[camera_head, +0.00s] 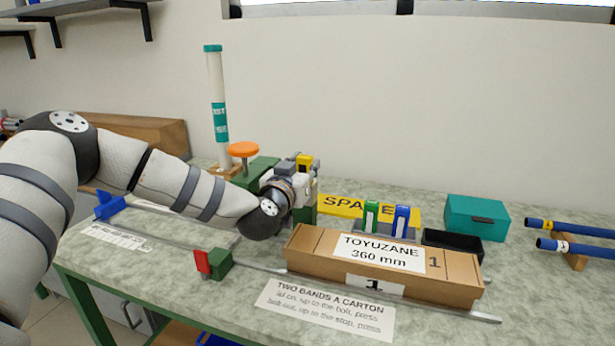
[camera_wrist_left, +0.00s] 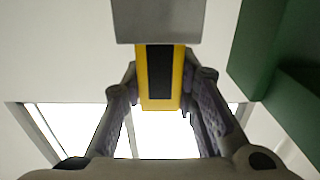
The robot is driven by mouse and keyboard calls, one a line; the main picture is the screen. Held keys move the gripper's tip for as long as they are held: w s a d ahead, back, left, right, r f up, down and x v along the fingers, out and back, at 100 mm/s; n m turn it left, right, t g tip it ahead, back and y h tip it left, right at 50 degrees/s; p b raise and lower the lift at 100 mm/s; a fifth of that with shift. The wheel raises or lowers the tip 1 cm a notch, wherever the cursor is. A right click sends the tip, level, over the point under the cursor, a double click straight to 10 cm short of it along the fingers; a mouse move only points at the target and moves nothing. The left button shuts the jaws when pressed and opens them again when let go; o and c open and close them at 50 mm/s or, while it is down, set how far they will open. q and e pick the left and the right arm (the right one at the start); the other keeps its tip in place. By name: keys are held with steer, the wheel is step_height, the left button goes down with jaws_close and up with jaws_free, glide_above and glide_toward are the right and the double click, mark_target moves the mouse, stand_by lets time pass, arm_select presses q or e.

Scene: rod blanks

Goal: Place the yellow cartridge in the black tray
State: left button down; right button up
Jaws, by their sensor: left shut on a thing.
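The yellow cartridge (camera_head: 304,160) shows at the tip of my left gripper (camera_head: 303,172), beside the green machine. In the left wrist view, the cartridge (camera_wrist_left: 144,92) is yellow with a black middle strip. The fingers of my left gripper (camera_wrist_left: 160,100) are shut on its sides. A grey block (camera_wrist_left: 158,22) meets the cartridge's upper end; I cannot tell whether they are joined. The black tray (camera_head: 452,241) stands on the bench to the right, behind the carton. Its inside is mostly hidden. My right gripper is not in view.
A green cartridge (camera_head: 371,215) and a blue cartridge (camera_head: 401,218) stand by the yellow SPARE sign (camera_head: 345,206). A brown carton (camera_head: 330,245) lies in front. A teal box (camera_head: 476,217) is behind the tray. The green machine (camera_head: 258,172) has an orange knob (camera_head: 243,149).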

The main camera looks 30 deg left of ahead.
arm_select(q)
steer(key=shift+f, duration=0.4)
steer(key=shift+f, duration=0.15)
steer(key=c, duration=1.3)
jaws_free()
